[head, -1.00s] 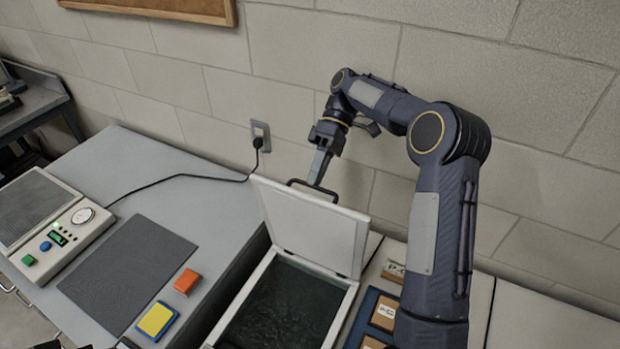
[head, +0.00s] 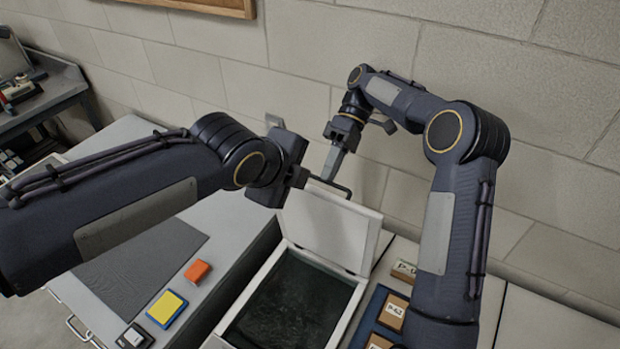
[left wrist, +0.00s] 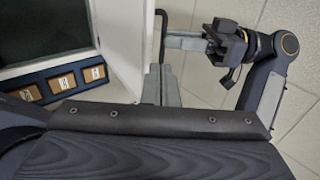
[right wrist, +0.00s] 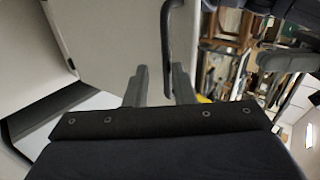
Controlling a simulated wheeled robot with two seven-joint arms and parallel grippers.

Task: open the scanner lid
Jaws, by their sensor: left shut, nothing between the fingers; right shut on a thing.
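The scanner's white lid (head: 325,230) stands raised, tilted up toward the wall, above the dark glass bed (head: 290,303) in its white frame. A black bar handle (head: 343,190) runs along the lid's upper edge; it also shows in the left wrist view (left wrist: 162,35) and the right wrist view (right wrist: 167,40). My right gripper (head: 328,178) reaches down from behind and is shut on the handle. My left gripper (left wrist: 160,88) is shut and empty, close to the lid's edge and the handle in the left wrist view. In the head view its fingers are mostly hidden by its wrist.
A blue tray with labelled boxes (head: 392,312) lies right of the scanner. On the grey bench to the left are an orange block (head: 197,271), a yellow pad (head: 167,308) and a dark mat (head: 145,262). The block wall stands close behind.

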